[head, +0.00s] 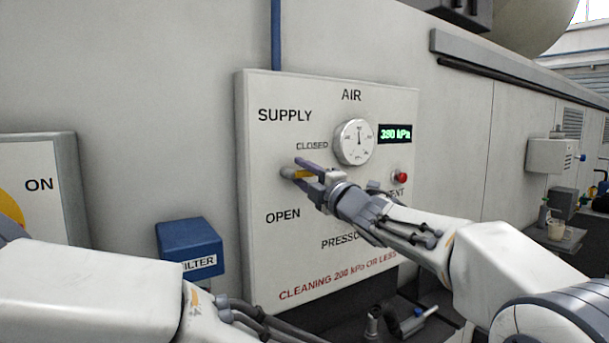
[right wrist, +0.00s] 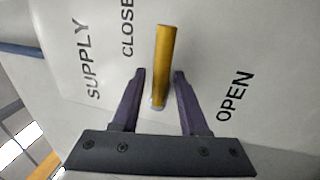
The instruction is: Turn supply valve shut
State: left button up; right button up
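The supply valve has a yellow handle (head: 297,174) on the white AIR panel (head: 262,245), between the words CLOSED and OPEN. The handle points right, roughly level, from a grey hub at its left end. My right gripper (head: 303,169) is at the handle with its fingers on either side of it. In the right wrist view the yellow handle (right wrist: 162,62) stands between the two dark fingers, with a narrow gap on each side, so the gripper is open around it. My left arm comes in at the lower left; its gripper is out of view.
A round gauge (head: 354,142) and a green display (head: 395,134) reading about 390 kPa are above right of the handle. A red button (head: 400,177) sits right of my right gripper. A blue FILTER box (head: 190,249) is left of the panel.

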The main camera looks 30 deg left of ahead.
jog(key=shift+d, duration=0.1)
jog(key=shift+d+f, duration=0.1)
jog(key=shift+d, duration=0.15)
jog(key=b+v, duration=0.5)
jog(key=v, duration=0.5)
jog(key=shift+s+a, duration=0.1)
jog(key=shift+a, duration=0.05)
